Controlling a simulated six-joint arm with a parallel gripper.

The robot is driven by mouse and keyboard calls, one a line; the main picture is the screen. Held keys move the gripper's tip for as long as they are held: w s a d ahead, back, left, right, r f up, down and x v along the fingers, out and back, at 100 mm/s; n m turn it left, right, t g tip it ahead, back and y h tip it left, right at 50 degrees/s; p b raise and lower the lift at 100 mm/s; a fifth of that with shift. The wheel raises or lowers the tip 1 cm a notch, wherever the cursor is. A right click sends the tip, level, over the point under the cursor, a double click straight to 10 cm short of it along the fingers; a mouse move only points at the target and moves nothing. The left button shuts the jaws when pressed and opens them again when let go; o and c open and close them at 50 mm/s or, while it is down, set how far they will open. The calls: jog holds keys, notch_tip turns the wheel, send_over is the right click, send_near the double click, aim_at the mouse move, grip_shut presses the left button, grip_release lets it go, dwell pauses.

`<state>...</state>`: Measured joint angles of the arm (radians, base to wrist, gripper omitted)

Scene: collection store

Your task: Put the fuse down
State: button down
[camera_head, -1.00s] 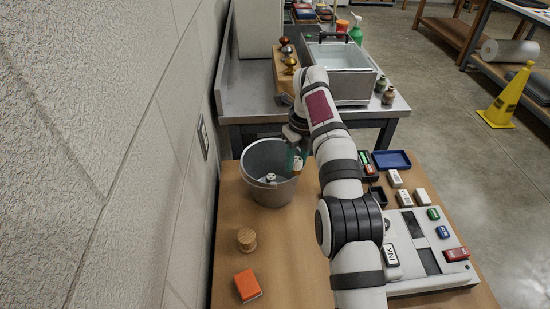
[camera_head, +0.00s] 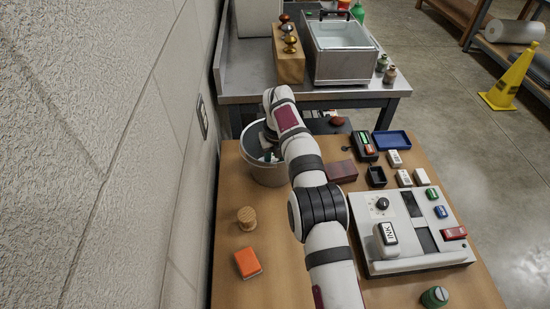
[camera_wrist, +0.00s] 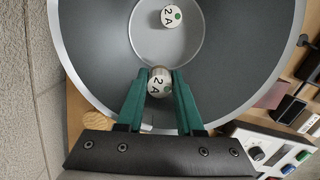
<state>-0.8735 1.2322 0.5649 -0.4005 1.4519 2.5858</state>
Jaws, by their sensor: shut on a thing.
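A white fuse marked "2 A" with a green dot (camera_wrist: 159,86) is held between the green fingers of my gripper (camera_wrist: 159,76) in the wrist view. The grey bucket (camera_wrist: 62,30) opens below it, and the fuse is over or inside its mouth; how deep I cannot tell. A second white "2 A" fuse (camera_wrist: 171,16) lies on the bucket's floor. In the head view the bucket (camera_head: 269,177) stands at the table's far left, and my arm's end covers part of its mouth. The fingers are mostly hidden there.
A wooden knob (camera_head: 247,217) and an orange block (camera_head: 247,262) lie in front of the bucket. The wall is close on the left.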

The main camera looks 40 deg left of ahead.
jog(key=shift+f, duration=0.2)
jog(key=shift+f, duration=0.25)
jog(key=c, duration=0.8)
grip_release()
jog(key=shift+c, duration=0.2)
